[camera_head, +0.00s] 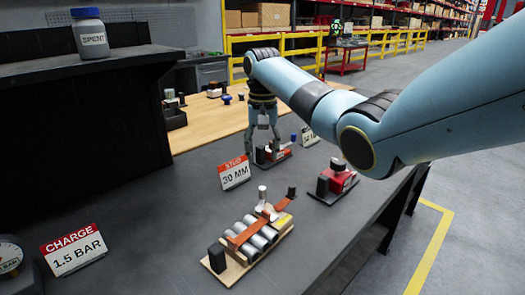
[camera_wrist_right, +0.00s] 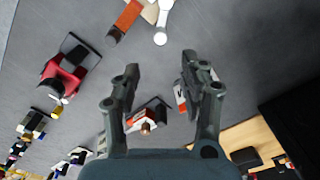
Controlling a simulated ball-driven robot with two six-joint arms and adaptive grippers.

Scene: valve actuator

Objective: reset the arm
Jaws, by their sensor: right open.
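My right gripper (camera_head: 263,150) hangs fingers-down over the bench in the head view, in front of a small red device (camera_head: 285,147). Its two fingers are apart with nothing between them in the right wrist view (camera_wrist_right: 160,72). A wooden-based fixture (camera_head: 230,270) with several grey cylinders (camera_head: 258,233), an orange lever (camera_head: 247,234) and a white-topped post (camera_head: 262,196) stands nearer the camera, clear of the gripper. The orange lever (camera_wrist_right: 127,16) and white post top (camera_wrist_right: 160,38) show at the wrist view's top edge. My left gripper is not in view.
Another red device (camera_head: 340,180) stands right of the gripper. A STUD 30 MM sign (camera_head: 235,173) is close left of it. A CHARGE 1.5 BAR sign (camera_head: 73,248) and a gauge (camera_head: 10,258) sit front left. A SPENT jar (camera_head: 91,40) stands on the dark shelf (camera_head: 70,70).

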